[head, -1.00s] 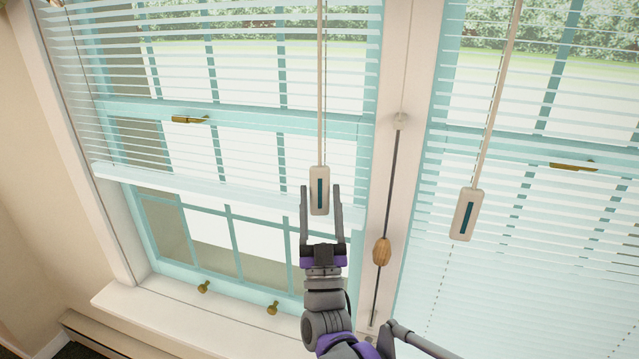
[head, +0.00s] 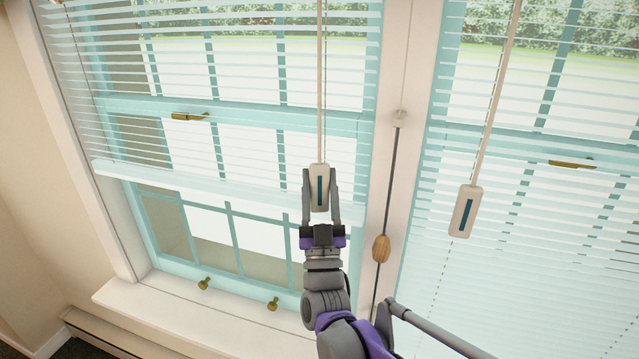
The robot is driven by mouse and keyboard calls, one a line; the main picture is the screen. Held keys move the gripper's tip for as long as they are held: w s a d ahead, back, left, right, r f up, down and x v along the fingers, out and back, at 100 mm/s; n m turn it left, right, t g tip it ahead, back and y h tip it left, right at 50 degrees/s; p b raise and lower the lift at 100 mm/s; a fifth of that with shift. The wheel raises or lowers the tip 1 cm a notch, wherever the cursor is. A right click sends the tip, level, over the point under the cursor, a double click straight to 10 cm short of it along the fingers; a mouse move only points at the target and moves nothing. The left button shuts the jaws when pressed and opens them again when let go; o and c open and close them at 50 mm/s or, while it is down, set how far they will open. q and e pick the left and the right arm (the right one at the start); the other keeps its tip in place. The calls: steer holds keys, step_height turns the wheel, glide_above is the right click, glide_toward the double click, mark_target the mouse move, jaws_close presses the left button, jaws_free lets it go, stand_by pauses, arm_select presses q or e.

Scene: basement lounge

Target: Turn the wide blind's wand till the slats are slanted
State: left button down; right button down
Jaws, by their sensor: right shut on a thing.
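Two white slatted blinds hang side by side, the left blind (head: 250,84) and the right blind (head: 500,220). The right one runs out of frame, so I cannot tell which is wider. The left blind's wand (head: 320,80) hangs straight down and ends in a pale handle (head: 319,178) with a dark teal stripe facing me. My right gripper (head: 320,190) is shut on this handle from below, one finger on each side. Gaps show between the left blind's slats, with the window visible through them. My left gripper is not in view.
The right blind's wand handle (head: 466,211) hangs apart on the right. A cord with a wooden knob (head: 381,249) hangs by the post between the windows, close to my right arm. Brass knobs (head: 204,283) stand above the white sill (head: 170,308).

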steer(key=shift+d+n+y, duration=0.1)
steer(key=shift+n+y, duration=0.3)
steer(key=shift+y, duration=0.5)
steer(key=shift+n+g+y+p, duration=0.25)
steer(key=shift+n+y, duration=0.25)
steer(key=shift+y, duration=0.65)
steer(key=shift+n+g+y+p, duration=0.1)
steer(key=shift+n+g+y, duration=0.35)
steer(key=shift+y, duration=0.7)
steer(key=c, duration=0.6)
jaws_free()
steer(key=shift+c, duration=0.2)
steer(key=shift+m+t+h, duration=0.25)
steer(key=shift+t+h, duration=0.05)
steer(key=shift+h, duration=0.3)
